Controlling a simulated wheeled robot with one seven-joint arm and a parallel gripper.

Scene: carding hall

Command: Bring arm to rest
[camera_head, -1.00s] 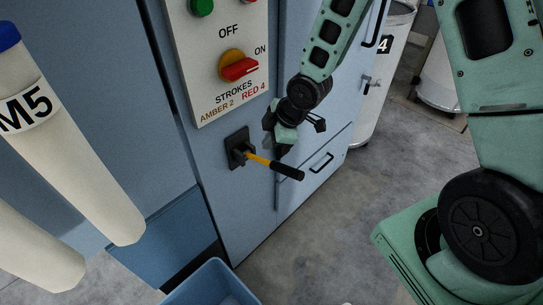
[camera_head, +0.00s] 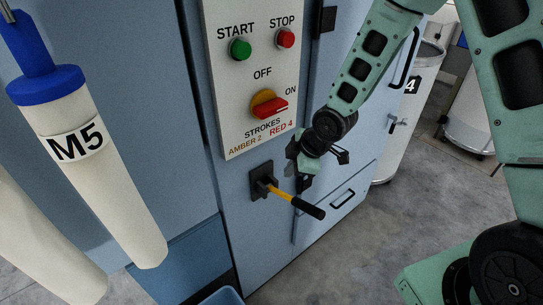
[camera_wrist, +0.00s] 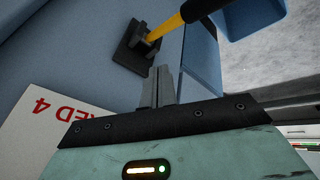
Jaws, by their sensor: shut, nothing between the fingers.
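My gripper (camera_head: 318,160) hangs in front of the blue cabinet, just above and right of the lever with the yellow shaft and black grip (camera_head: 307,208). In the wrist view my gripper's fingers (camera_wrist: 157,88) are together with nothing between them. The lever (camera_wrist: 163,30) shows beyond the fingertips there, and I see no clear contact. My arm (camera_head: 365,60) is bent, reaching down from the upper right to the panel.
The control panel (camera_head: 233,105) has a green START button (camera_head: 240,49), a red STOP button (camera_head: 285,38) and a red rotary switch (camera_head: 268,107). A tube marked M5 (camera_head: 105,175) hangs at left. A white can marked 4 (camera_head: 405,110) stands behind my arm. Floor (camera_head: 350,255) is clear at lower middle.

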